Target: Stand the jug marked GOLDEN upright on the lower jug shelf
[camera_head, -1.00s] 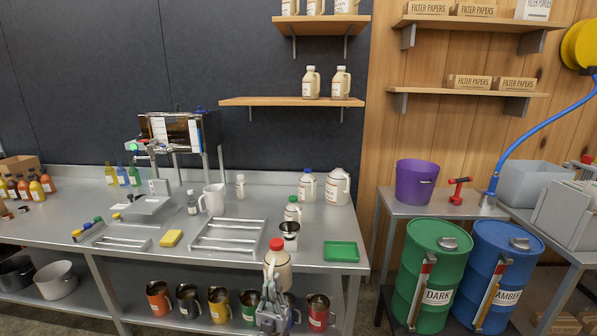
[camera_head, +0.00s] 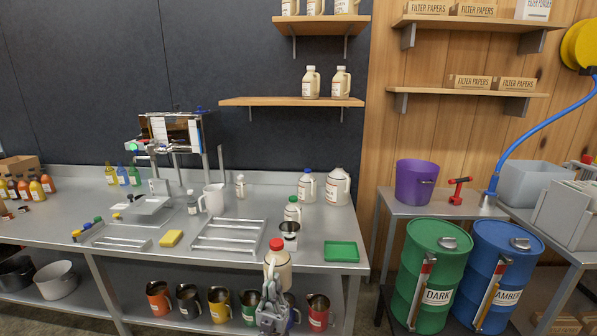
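A cream jug with a red cap (camera_head: 278,262) is upright in front of the table's front edge, at the bottom middle of the head view. My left gripper (camera_head: 272,298) is at its lower part, seems shut on it and holds it in the air. The gripper hides part of the jug, and I cannot read its label. The lower jug shelf (camera_head: 250,102) is on the dark wall above the table. Two capped jugs (camera_head: 311,84) (camera_head: 341,84) stand upright towards its right end; its left part is bare. My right gripper is not in view.
A higher shelf (camera_head: 318,25) holds several jugs.

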